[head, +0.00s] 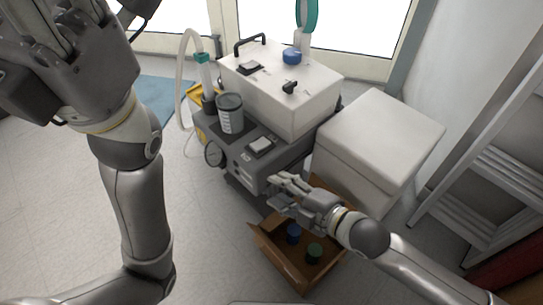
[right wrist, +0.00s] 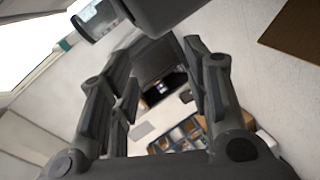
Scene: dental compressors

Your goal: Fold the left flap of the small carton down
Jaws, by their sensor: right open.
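The small brown carton (head: 297,272) stands open on the floor at the bottom middle of the head view. A blue-topped item (head: 293,234) and a green-topped item (head: 314,252) are inside it. Its left side shows a raised brown edge; its far side is partly hidden by my right gripper (head: 281,188). That gripper is over the carton's far end, beside the grey machine, with nothing seen in it. In the right wrist view its fingers (right wrist: 162,75) are spread apart. My left gripper (head: 60,45) is high at the upper left, cut off by the frame, its fingers unclear.
A grey compressor unit (head: 245,165) with a white box (head: 280,85) on top stands just beyond the carton. A white case (head: 375,140) is to the right, and a ladder (head: 500,170) leans farther right. The floor left of the carton is clear.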

